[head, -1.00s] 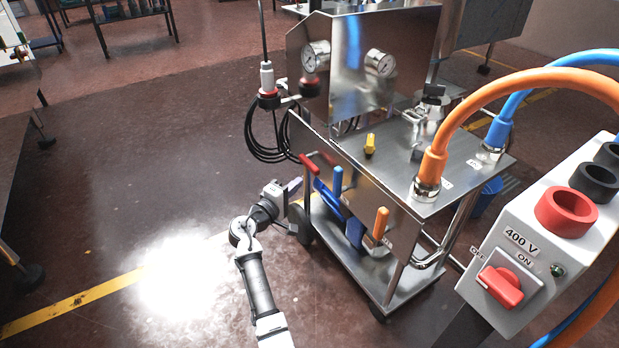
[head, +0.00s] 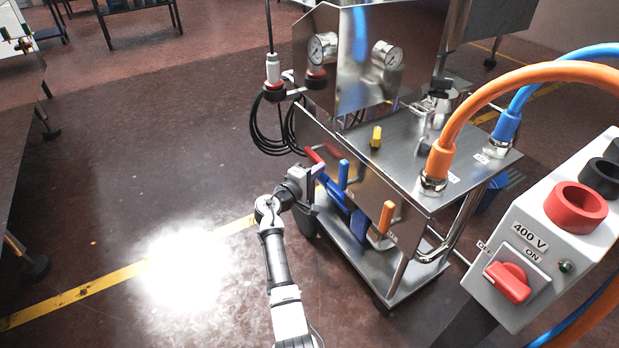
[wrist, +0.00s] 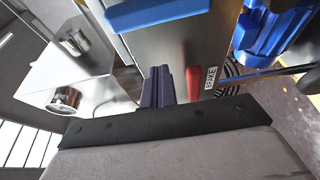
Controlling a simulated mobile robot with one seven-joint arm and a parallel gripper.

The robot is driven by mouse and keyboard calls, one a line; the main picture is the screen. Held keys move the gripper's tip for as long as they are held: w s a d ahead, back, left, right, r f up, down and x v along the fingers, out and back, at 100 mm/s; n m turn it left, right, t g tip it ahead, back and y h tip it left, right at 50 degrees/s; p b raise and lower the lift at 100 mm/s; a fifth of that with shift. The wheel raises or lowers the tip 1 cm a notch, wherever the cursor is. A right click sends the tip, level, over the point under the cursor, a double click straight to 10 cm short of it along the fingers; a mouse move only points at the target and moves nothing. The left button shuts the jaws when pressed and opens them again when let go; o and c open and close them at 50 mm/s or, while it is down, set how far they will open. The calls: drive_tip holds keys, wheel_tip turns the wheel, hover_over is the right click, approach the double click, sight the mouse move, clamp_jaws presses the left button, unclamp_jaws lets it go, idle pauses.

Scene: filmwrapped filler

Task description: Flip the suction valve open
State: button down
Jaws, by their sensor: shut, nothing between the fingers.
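The cart's front panel carries a red lever (head: 313,154), an upright blue lever (head: 343,174) and an upright orange lever (head: 386,217). I cannot tell which of them is the suction valve. My gripper (head: 318,178) is at the left end of the panel, near the red and blue levers. In the wrist view its fingers (wrist: 165,86) are together with nothing between them. There a blue handle (wrist: 155,10) lies at the top, and a red handle (wrist: 193,80) is just right of the fingertips, beside a partly legible label (wrist: 210,78). Contact cannot be told.
The steel cart top (head: 415,165) holds a yellow knob (head: 376,137) and hose fittings. An orange hose (head: 470,105) and a blue hose (head: 515,105) arch to the right. A 400 V switch box (head: 535,250) stands front right.

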sight(343, 176)
drive_tip(key=shift+s+d+p, duration=0.2)
drive_tip(key=shift+d+p, duration=0.55)
drive_tip(key=shift+d, duration=1.35)
